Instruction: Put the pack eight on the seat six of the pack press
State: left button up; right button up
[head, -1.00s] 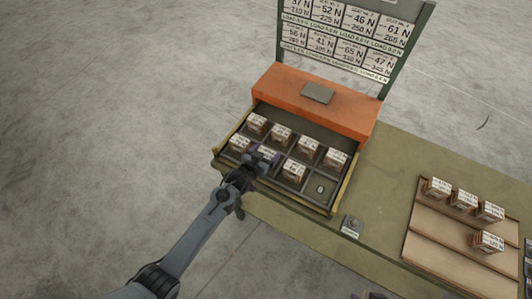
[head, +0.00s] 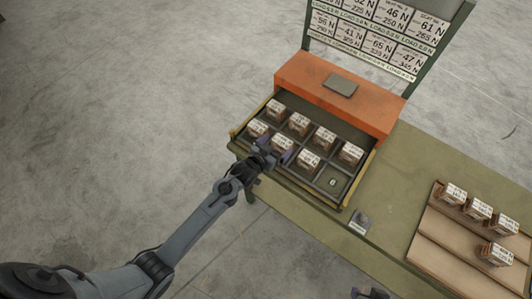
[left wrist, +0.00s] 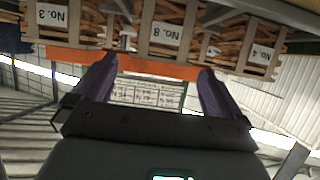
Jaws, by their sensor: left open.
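The pack eight, a brown block with a white "No. 8" label, shows at the top middle of the left wrist view (left wrist: 165,37). In the head view it appears to be the second pack from the left in the front row (head: 283,144), standing in a compartment of the pack press (head: 335,90)'s open drawer. My left gripper (head: 274,151) is open, just on the near side of this pack. In the left wrist view its purple fingers (left wrist: 158,65) are apart, with the pack beyond their tips. My right gripper (head: 370,294) barely shows at the bottom edge.
Packs fill the other drawer compartments, except the empty front right one (head: 333,182). Packs No. 3 (left wrist: 60,18) and No. 4 (left wrist: 252,55) flank pack eight. A wooden rack (head: 440,250) with several packs stands right. A label board (head: 380,35) rises behind.

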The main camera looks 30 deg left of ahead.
pick_arm(q)
jog(key=s+r+g, duration=0.2)
jog(key=s+g, duration=0.1)
jog(key=s, duration=0.8)
jog(key=s+a+r+g+y, duration=0.1)
jog(key=s+r+g, duration=0.2)
jog(key=s, duration=0.7)
jog(key=s+a+r+g, duration=0.1)
jog(key=s+r+g, duration=0.1)
jog(key=s, duration=0.9)
jog(key=shift+s+r+g+y+p, duration=0.3)
jog(key=shift+r+g+y+p, duration=0.1)
jog(key=shift+g, duration=0.4)
jog(key=shift+a, duration=0.1)
